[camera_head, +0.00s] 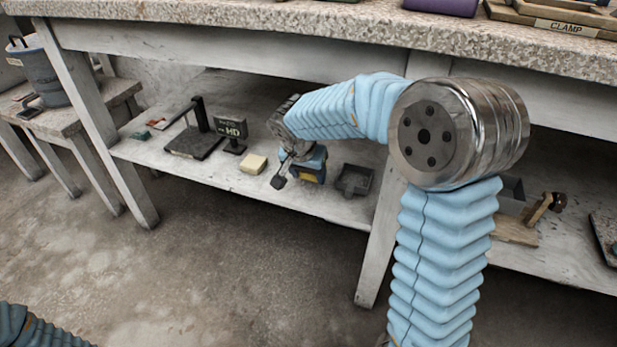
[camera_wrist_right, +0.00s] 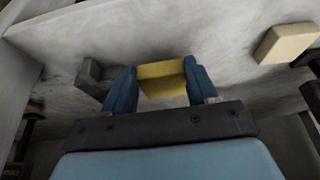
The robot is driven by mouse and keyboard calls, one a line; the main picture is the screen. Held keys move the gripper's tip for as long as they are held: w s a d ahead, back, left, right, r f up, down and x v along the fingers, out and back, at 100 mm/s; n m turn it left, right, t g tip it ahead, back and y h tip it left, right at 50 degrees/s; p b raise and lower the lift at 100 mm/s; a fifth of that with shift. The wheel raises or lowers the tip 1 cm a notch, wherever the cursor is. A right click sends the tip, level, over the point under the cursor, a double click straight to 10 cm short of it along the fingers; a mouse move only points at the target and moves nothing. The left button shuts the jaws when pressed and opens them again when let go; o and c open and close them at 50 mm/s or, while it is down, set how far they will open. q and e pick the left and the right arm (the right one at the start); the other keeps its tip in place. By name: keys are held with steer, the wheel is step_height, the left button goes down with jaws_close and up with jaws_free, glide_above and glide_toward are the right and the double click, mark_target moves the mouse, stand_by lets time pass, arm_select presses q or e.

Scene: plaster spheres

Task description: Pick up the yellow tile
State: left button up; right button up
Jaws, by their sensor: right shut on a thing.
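The yellow tile (camera_wrist_right: 162,80) is between the two blue fingers of my right gripper (camera_wrist_right: 160,84) in the right wrist view, and the gripper is shut on it. In the head view my right gripper (camera_head: 310,163) reaches in over the lower shelf, and a small patch of the yellow tile (camera_head: 309,175) shows at its fingers. My own gripper hides most of the tile there. I cannot tell whether the tile touches the shelf. My left gripper is out of view; only part of my left arm shows at the bottom left.
On the lower shelf (camera_head: 330,208), a cream block (camera_head: 253,163) lies left of my right gripper and a dark open tray (camera_head: 354,181) stands to its right. A black stand (camera_head: 195,142) and an HD sign (camera_head: 231,133) are farther left. The tabletop (camera_head: 300,25) overhangs the shelf.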

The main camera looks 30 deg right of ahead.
steer(key=s+a+r+p, duration=0.2)
steer(key=s+a+r, duration=0.3)
steer(key=s+r, duration=0.5)
steer(key=s, duration=0.3)
steer(key=shift+a, duration=0.2)
